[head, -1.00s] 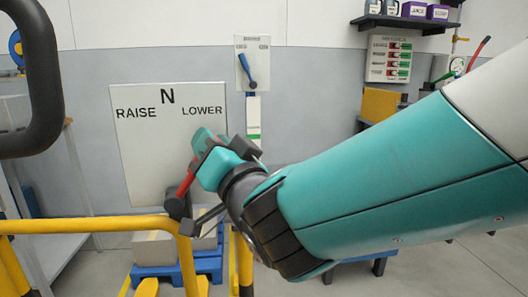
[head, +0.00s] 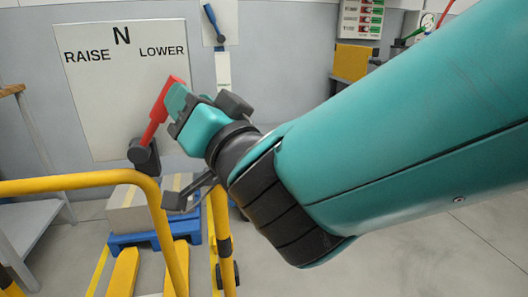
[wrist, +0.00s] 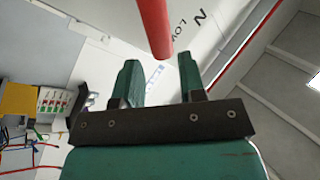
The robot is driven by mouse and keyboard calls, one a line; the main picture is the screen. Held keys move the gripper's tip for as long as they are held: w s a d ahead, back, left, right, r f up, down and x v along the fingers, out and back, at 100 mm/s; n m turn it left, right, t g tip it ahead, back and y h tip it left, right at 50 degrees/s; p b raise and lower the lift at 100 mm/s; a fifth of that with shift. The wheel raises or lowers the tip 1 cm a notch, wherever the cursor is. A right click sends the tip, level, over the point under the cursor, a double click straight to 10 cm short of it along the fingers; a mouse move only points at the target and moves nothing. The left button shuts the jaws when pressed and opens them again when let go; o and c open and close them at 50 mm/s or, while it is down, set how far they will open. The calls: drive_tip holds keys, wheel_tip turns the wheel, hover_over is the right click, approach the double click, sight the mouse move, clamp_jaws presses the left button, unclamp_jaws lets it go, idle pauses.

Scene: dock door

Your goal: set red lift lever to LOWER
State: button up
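The red lift lever (head: 157,115) rises from its dark pivot in the head view and leans right, to the LOWER side. Its upper end is just below and right of the word LOWER on the white label board (head: 105,100). My gripper (head: 178,100) is at the lever's upper right, close beside it. In the wrist view the red lever (wrist: 154,28) comes down from the top and ends near the level of the fingertips. The two green fingers of my gripper (wrist: 160,72) are apart with nothing clasped between them. Whether a finger touches the lever is unclear.
A yellow rail (head: 80,183) runs in front of the lever's base. Behind it, grey boxes (head: 125,215) stand on a blue pallet (head: 130,240). A blue lever (head: 212,20) is on the wall above, and a yellow box (head: 352,62) stands at the right. Floor at lower right is clear.

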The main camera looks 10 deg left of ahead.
drive_tip(key=b+v, duration=0.7)
drive_tip(key=v, duration=0.5)
drive_tip(key=shift+b, duration=0.3)
drive_tip(key=shift+d+f, duration=0.1)
drive_tip(key=shift+d, duration=0.05)
